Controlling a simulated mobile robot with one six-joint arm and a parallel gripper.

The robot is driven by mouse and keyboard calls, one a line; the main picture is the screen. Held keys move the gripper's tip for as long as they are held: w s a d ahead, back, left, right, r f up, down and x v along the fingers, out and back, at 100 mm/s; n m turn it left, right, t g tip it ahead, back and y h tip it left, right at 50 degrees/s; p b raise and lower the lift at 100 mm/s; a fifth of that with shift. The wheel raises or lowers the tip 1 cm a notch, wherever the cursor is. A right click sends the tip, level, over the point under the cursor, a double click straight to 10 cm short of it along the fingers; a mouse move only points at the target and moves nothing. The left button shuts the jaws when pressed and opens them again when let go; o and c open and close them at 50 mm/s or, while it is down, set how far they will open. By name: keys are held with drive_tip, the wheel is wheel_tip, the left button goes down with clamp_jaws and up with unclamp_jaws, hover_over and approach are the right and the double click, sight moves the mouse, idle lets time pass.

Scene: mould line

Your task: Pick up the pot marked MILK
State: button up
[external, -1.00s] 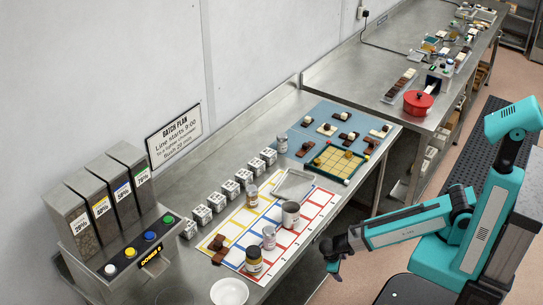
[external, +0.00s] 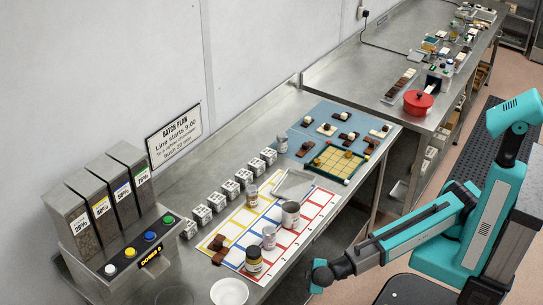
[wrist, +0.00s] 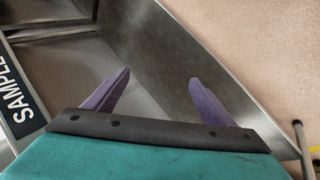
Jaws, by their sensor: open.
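Several small pots stand on the steel bench in the external view: one on the yellow-edged part of the mat (external: 252,197), a wide grey one (external: 290,217), a pale grey one (external: 269,240), a dark amber one with a pale label (external: 254,265), and one beside the blue mat (external: 282,145). Their labels are too small to read, so I cannot tell which is marked MILK. My gripper (external: 318,276) is off the bench's front edge, right of the pots and apart from them. In the wrist view its purple fingers (wrist: 155,92) are spread and empty; no pot shows there.
A white plate (external: 229,292) lies at the bench's near end. A dispenser (external: 120,215) stands at left. White cubes (external: 230,190) line the back. A metal tray (external: 294,184) and grid board (external: 335,162) lie beyond the pots. A SAMPLE sign (wrist: 15,95) shows in the wrist view.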

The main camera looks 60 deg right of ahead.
drive_tip(key=s+a+r+m+t, duration=0.1)
drive_tip(key=s+a+r+t, duration=0.3)
drive_tip(key=a+r, duration=0.8)
wheel_tip(320, 180, up, 9)
drive_tip(key=w+d+m+t, duration=0.2)
drive_tip(key=d+m, duration=0.1)
drive_tip(key=m+t+h+b, duration=0.4)
drive_tip(key=m+b, duration=0.4)
approach(294, 219)
drive_tip(key=shift+s+f, duration=0.15)
drive_tip(key=shift+f, duration=0.05)
drive_tip(key=p+x, duration=0.1)
drive_tip(key=x, duration=0.6)
drive_tip(key=shift+d+p, duration=0.15)
drive_tip(key=shift+p, duration=0.25)
drive_tip(key=shift+w+d, duration=0.3)
drive_tip(key=shift+w, duration=0.35)
